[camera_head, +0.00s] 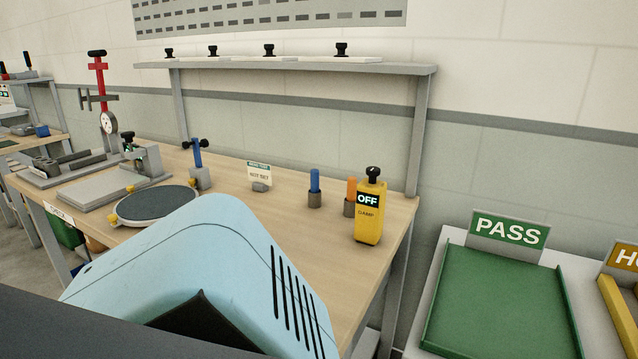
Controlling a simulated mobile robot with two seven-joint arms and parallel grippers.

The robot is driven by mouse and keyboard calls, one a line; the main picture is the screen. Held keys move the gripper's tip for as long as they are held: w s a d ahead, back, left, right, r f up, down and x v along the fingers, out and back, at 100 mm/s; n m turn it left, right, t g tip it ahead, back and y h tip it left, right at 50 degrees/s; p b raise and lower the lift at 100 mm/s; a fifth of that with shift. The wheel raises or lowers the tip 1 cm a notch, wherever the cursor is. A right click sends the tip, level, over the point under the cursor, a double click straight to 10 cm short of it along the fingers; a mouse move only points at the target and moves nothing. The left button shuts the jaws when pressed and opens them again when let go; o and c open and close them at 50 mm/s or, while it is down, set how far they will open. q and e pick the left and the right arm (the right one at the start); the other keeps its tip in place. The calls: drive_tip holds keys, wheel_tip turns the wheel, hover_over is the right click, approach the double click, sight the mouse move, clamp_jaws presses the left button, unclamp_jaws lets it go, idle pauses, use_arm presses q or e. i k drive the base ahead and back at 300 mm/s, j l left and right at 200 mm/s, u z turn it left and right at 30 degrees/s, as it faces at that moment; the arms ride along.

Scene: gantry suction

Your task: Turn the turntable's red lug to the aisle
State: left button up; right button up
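The turntable (155,203) is a dark round disc with a pale rim, lying flat on the left part of the wooden bench (285,235). Small yellow pieces show at its edge, one at the front left (114,220) and one at the back right (192,183). I cannot make out a red lug on it. The front right of the turntable is hidden behind a light blue casing (215,245) with black slots, close to the camera; I cannot tell whether the casing is mine. Neither of my grippers is in view.
On the bench stand a yellow box marked OFF (369,210), a blue-topped peg (314,187), a small sign (259,174) and a dial gauge stand (103,100). A green PASS tray (500,310) is at right.

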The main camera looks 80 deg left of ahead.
sight(146, 206)
drive_tip(key=i+j, duration=0.25)
drive_tip(key=i, duration=0.25)
drive_tip(key=u, duration=3.75)
